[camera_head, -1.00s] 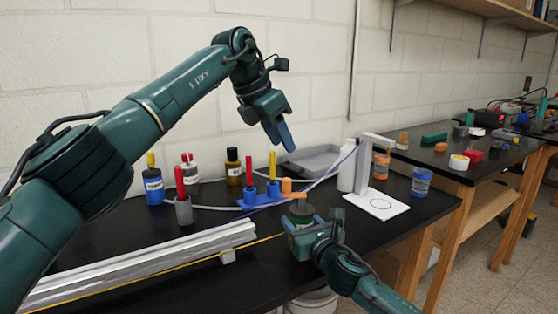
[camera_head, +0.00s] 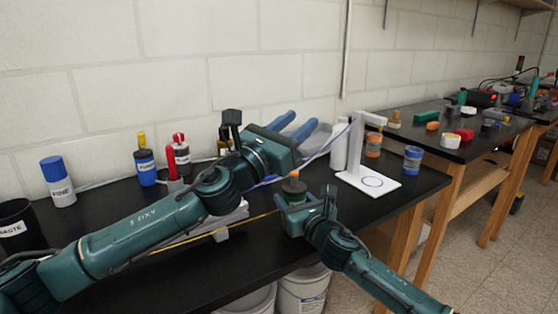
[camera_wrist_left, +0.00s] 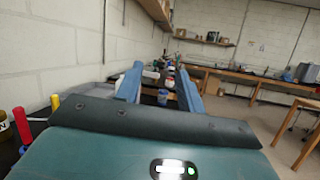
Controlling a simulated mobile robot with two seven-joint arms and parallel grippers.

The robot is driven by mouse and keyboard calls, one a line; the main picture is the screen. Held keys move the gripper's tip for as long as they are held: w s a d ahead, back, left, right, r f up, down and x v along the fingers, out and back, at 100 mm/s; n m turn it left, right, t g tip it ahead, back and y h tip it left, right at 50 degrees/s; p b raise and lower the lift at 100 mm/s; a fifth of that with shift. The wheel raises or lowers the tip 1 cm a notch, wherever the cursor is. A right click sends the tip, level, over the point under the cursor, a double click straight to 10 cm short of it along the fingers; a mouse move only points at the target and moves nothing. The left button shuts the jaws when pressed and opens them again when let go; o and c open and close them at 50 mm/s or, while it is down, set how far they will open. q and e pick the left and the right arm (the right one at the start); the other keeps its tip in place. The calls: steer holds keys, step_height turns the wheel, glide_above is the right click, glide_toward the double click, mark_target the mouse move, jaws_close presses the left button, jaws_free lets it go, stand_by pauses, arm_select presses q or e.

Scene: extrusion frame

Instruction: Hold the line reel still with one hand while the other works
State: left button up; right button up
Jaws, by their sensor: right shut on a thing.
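A yellow line (camera_head: 262,216) runs left from near the reel. My left gripper (camera_head: 304,120) is behind and above the reel, apart from it, pointing toward the wall side. Its blue fingers are spread and nothing shows between them; in the left wrist view they are also apart (camera_wrist_left: 160,68).
Bottles (camera_head: 146,166) and a red-topped holder are at the left, partly behind my left arm, which also covers most of the silver extrusion. Buckets (camera_head: 302,290) sit below the bench.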

arm_select(q)
steer(key=s+a+f+n+y, duration=0.45)
steer(key=a+f+y, duration=0.3)
steer(key=f, duration=0.25)
steer(key=shift+n+t+y, duration=0.3)
steer(key=shift+n+y, duration=0.25)
steer(key=shift+y, duration=0.1)
steer(key=x, duration=1.2)
steer(key=shift+d+f, duration=0.25)
steer(key=shift+d, duration=0.05)
steer(key=shift+c, duration=0.2)
jaws_close()
